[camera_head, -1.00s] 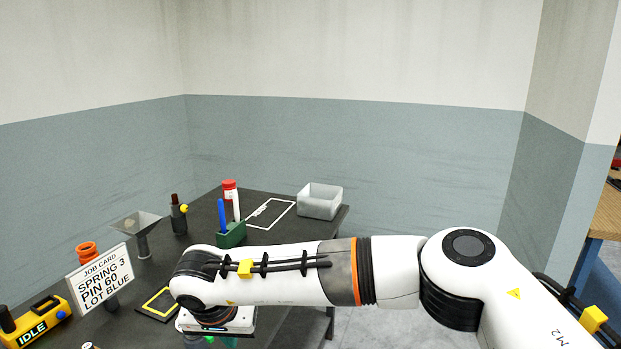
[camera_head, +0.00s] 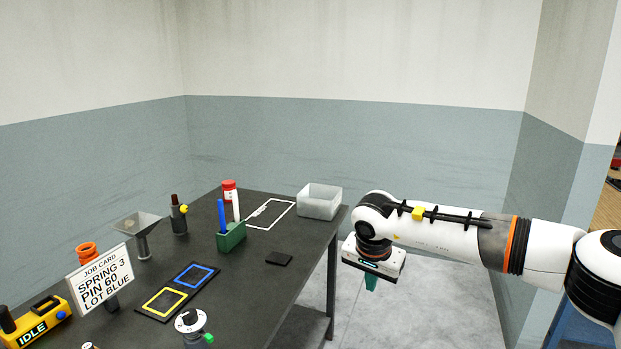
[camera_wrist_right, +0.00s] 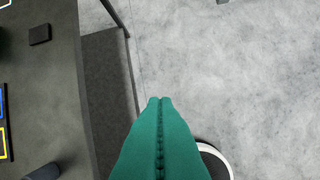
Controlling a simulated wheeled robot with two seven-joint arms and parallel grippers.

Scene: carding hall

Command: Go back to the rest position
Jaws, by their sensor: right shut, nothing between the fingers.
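My right gripper (camera_head: 371,283) hangs over the floor to the right of the dark table (camera_head: 290,232), pointing down, clear of the table's edge. Its green fingers also show in the right wrist view (camera_wrist_right: 160,102), pressed together with nothing between them. Most of the fingers are hidden behind the white gripper body in the head view. My left gripper is in neither view.
The table holds a job card (camera_head: 102,279), a yellow box reading IDLE (camera_head: 40,325), yellow (camera_head: 163,302) and blue (camera_head: 194,275) framed pads, a dial device (camera_head: 191,325), a green pen holder (camera_head: 231,237), a black block (camera_head: 279,259) and a grey bin (camera_head: 320,202). Floor right of the table is clear.

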